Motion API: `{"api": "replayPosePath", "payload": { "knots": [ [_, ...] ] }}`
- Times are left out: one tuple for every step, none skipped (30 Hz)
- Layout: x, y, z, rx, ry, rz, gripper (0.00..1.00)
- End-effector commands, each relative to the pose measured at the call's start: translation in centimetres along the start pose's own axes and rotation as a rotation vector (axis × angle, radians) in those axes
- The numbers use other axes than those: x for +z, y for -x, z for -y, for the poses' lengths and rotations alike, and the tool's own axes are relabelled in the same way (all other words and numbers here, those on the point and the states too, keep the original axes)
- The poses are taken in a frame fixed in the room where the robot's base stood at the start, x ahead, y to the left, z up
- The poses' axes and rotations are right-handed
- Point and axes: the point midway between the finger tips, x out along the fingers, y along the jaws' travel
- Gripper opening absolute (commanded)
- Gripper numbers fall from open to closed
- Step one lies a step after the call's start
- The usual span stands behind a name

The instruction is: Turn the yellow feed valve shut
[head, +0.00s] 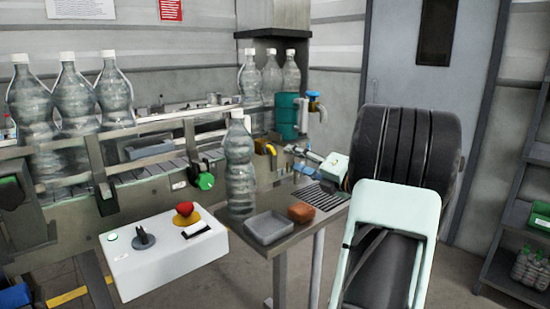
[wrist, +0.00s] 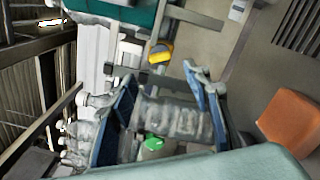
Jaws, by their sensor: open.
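The yellow feed valve (head: 265,147) shows as a small yellow handle beside the conveyor, just behind the standing bottle. It also shows in the wrist view as a yellow lever on a dark fitting (wrist: 160,54), just beyond my fingertips. My gripper (head: 293,158) is to the right of the valve, with a small gap. In the wrist view my gripper (wrist: 161,76) has its two blue fingers spread, with nothing held between them. The handle's exact angle to the pipe is hard to tell.
A clear bottle (head: 240,172) stands at the steel table's left edge. A grey tray (head: 268,228) and an orange-brown block (head: 301,212) lie on the table. A teal drum (head: 287,116) with a blue-topped tap (head: 313,97) is behind. A green knob (head: 205,181) is at left.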

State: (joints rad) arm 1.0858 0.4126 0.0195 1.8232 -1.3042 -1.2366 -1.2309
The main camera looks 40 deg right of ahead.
Motion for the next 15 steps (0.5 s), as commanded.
{"api": "replayPosePath", "payload": {
  "knots": [
    [-0.1, -0.9, -0.1, 0.003, -0.002, -0.003, 0.45],
    [-0.1, -1.4, -0.1, 0.002, -0.002, -0.003, 0.45],
    [-0.1, -2.1, -0.1, 0.002, -0.002, -0.003, 0.45],
    [-0.1, -2.7, -0.1, 0.002, -0.003, -0.004, 0.45],
    [-0.1, -3.4, -0.1, 0.002, -0.003, -0.004, 0.45],
    [-0.1, -4.2, -0.1, 0.003, -0.003, -0.003, 0.45],
    [-0.1, -4.7, -0.1, 0.002, -0.004, -0.002, 0.45],
    [-0.1, -5.3, -0.1, 0.002, -0.004, -0.002, 0.45],
    [-0.1, -6.0, -0.1, 0.002, -0.004, -0.003, 0.45],
    [-0.1, -6.5, -0.1, 0.001, -0.004, -0.003, 0.45],
    [-0.1, -7.0, -0.1, 0.002, -0.004, -0.003, 0.45],
    [-0.1, -7.6, -0.1, 0.001, -0.004, -0.002, 0.45],
    [-0.1, -8.0, 0.0, 0.000, -0.005, -0.002, 0.45],
    [-0.1, -8.3, -0.1, 0.001, -0.005, -0.002, 0.45],
    [0.0, -8.7, -0.1, 0.001, -0.004, -0.001, 0.45]
  ]
}}
